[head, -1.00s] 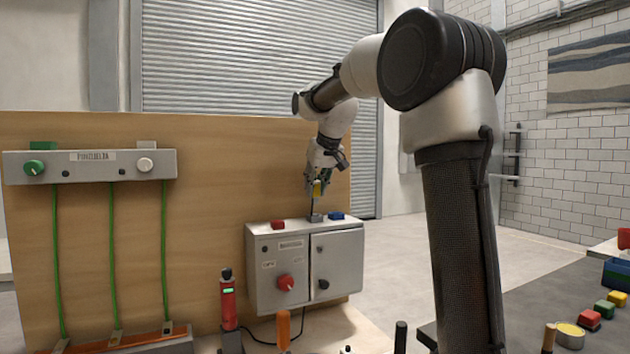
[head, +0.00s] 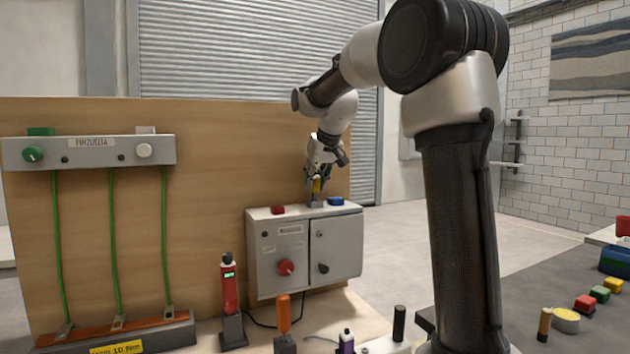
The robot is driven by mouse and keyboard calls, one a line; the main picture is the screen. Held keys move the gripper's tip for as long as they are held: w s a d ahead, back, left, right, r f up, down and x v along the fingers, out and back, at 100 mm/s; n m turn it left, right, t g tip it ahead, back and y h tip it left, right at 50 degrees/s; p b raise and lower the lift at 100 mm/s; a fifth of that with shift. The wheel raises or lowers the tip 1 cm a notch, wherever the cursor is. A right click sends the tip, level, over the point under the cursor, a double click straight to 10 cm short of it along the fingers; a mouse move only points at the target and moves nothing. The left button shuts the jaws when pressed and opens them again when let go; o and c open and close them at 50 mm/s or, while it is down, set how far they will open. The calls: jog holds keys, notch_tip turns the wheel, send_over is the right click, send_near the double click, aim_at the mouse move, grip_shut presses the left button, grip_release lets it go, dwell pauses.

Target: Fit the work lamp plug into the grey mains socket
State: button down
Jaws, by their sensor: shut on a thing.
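My gripper (head: 317,178) is shut on a small yellow thing (head: 317,186), which looks like the work lamp plug. It is just above the grey mains socket (head: 315,204) on top of the grey cabinet (head: 280,247). The yellow thing is roughly upright and lined up with the socket in this view. I cannot tell whether it touches the socket or is in it. The fingers hide part of it, and its cord cannot be made out.
A red block (head: 277,210) and a blue block (head: 335,200) flank the grey socket closely. A wooden board (head: 215,190) stands behind. A red tool (head: 229,285) and an orange-handled tool (head: 284,313) stand in front of the cabinet. A black cable (head: 262,322) lies below.

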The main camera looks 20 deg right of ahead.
jog(key=shift+f, duration=1.25)
dwell(0.4)
jog(key=c, duration=0.7)
grip_release()
jog(key=shift+r, duration=4)
jog(key=shift+g, duration=0.9)
jog(key=s+f, duration=0.1)
jog(key=f, duration=0.1)
jog(key=s+f, duration=0.2)
jog(key=f, duration=0.1)
jog(key=s+f, duration=0.2)
jog(key=shift+f, duration=0.2)
jog(key=shift+g, duration=0.3)
jog(key=shift+s+a+f, duration=0.35)
jog(key=shift+s+f, duration=1.5)
jog(key=shift+s, duration=3.65)
jog(key=shift+s+a+f, duration=0.4)
jog(key=shift+s+f, duration=1.5)
jog(key=shift+s, duration=3.55)
jog(key=shift+s+a+f, duration=0.35)
jog(key=shift+s+f, duration=1.5)
jog(key=shift+s, duration=3.65)
